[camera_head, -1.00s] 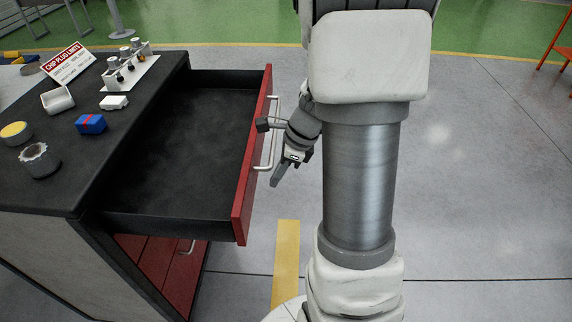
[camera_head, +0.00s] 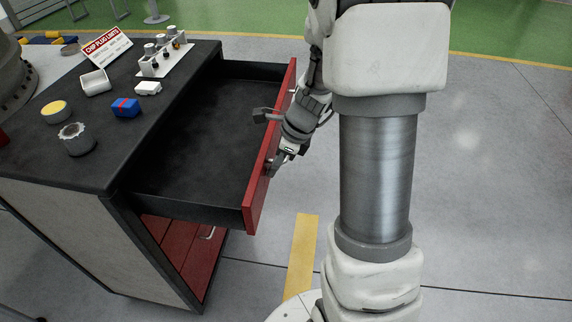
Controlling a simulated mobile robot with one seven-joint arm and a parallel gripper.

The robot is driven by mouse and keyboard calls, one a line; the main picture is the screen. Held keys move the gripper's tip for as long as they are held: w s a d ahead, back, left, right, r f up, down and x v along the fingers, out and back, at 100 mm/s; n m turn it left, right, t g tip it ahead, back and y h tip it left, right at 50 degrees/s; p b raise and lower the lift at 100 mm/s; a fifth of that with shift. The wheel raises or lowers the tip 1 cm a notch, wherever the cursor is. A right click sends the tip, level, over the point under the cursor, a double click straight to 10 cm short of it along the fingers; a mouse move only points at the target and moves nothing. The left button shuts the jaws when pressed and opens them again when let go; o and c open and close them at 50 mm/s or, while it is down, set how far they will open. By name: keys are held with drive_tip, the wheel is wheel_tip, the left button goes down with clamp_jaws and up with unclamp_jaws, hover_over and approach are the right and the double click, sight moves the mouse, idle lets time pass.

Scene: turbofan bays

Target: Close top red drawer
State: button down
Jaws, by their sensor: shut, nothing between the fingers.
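The top red drawer (camera_head: 268,150) is pulled well out of the black-topped cabinet (camera_head: 60,170). Its black inside (camera_head: 195,140) is empty and its red front faces right. My gripper (camera_head: 272,167) is shut and empty, at the outer face of the red front, near its middle. It looks close against the front; I cannot tell for sure whether it touches. The drawer's handle is mostly hidden behind my gripper.
A lower red drawer (camera_head: 180,247) with a pale handle sits beneath. The floor to the right is clear.

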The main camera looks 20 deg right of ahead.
drive_tip(key=p, duration=1.3)
hover_over(169, 171)
drive_tip(key=shift+r, duration=0.1)
drive_tip(key=shift+a, duration=0.1)
